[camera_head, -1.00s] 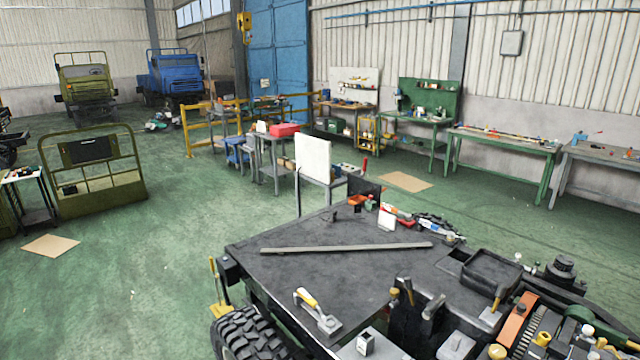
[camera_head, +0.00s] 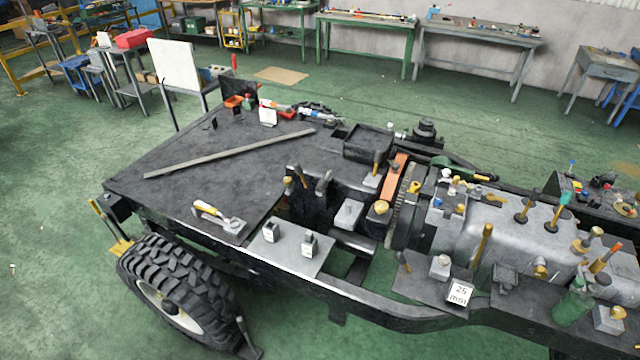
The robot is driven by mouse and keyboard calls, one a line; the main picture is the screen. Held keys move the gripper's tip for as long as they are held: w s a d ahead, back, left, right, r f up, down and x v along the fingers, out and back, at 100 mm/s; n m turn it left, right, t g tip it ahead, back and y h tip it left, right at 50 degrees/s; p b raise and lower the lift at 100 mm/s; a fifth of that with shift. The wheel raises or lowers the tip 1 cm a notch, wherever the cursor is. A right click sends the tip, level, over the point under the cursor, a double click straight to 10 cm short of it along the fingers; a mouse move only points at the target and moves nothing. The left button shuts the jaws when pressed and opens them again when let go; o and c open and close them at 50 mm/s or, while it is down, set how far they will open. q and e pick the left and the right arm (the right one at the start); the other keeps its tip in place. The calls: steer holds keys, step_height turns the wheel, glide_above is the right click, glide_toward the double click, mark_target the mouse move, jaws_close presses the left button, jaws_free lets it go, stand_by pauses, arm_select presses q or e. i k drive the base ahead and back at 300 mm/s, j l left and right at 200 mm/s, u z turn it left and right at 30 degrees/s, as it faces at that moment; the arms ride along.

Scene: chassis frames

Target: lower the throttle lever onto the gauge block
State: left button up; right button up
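A small block with a white face marked "25 mm" (camera_head: 459,293), which looks like the gauge block, sits on a dark plate (camera_head: 425,287) at the near side of the chassis. A yellow-handled lever (camera_head: 482,243) stands raised and slightly tilted just behind and right of it, apart from its top. It may be the throttle lever, but several other yellow-tipped levers stand nearby, so I cannot tell for certain. The lever's lower end is hard to make out. Neither of my grippers shows in the head view.
The grey engine housing (camera_head: 505,232) carries several knobs and levers. A green bottle-like object (camera_head: 574,303) stands to the right. A grey plate with two small blocks (camera_head: 292,257) lies left. A tyre (camera_head: 180,290) is at front left. Green floor (camera_head: 60,250) is open at left.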

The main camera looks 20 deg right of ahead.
mark_target(320, 188)
steer(key=i+z, duration=0.15)
steer(key=z, duration=0.25)
steer(key=i+z, duration=0.2)
steer(key=z, duration=0.15)
steer(key=i+z, duration=0.2)
steer(key=z, duration=0.2)
